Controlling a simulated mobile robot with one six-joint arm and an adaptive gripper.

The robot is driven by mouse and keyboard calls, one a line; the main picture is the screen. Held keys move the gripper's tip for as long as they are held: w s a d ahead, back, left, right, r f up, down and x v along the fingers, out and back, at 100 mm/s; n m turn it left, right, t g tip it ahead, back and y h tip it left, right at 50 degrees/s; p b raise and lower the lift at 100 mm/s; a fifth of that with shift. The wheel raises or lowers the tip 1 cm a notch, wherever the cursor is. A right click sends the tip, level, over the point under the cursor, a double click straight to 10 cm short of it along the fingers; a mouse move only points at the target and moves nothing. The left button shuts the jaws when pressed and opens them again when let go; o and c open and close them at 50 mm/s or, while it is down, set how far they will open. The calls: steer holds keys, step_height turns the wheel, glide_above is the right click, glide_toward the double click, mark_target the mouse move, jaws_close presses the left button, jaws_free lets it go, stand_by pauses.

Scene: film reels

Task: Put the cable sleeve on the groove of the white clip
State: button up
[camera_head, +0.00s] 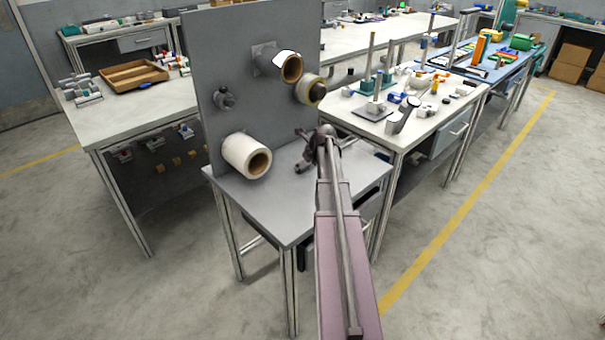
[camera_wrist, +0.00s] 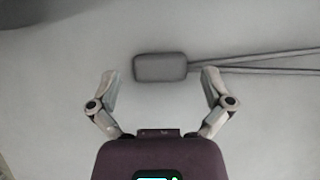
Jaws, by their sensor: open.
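A grey rounded block with two thin dark cables leaving its right end, which looks like the cable sleeve (camera_wrist: 160,68), lies on a pale grey surface in the wrist view. My gripper (camera_wrist: 160,75) is open, with one fingertip left of the block and one near its right end. The fingers show no clear contact with it. In the head view my gripper (camera_head: 306,147) is over the small grey table, and I cannot make out the sleeve there. I cannot identify the white clip in either view.
The small grey table (camera_head: 285,215) has an upright grey panel (camera_head: 215,75) at its back left. A white roll (camera_head: 243,155) and other rolls (camera_head: 311,90) project from the panel close to my gripper. A cluttered bench (camera_head: 420,125) stands at the right.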

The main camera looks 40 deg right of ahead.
mark_target(304, 166)
steer(key=shift+w+f, duration=0.25)
steer(key=shift+f, duration=0.15)
stand_by(0.3)
steer(key=c, duration=1.2)
steer(key=shift+r, duration=0.25)
step_height(304, 166, up, 4)
steer(key=p, duration=0.3)
steer(key=shift+s+f+p, duration=0.1)
steer(key=shift+f+p, duration=0.05)
steer(key=shift+p, duration=0.25)
steer(key=s+a, duration=0.3)
steer(key=s, duration=0.1)
steer(key=s+a, duration=0.2)
steer(key=s, duration=0.3)
steer(key=s+a+r, duration=0.1)
steer(key=s+a, duration=0.2)
steer(key=s, duration=0.1)
steer(key=shift+s+a+p, duration=0.15)
steer(key=shift+a+p, duration=0.2)
steer(key=shift+p, duration=0.05)
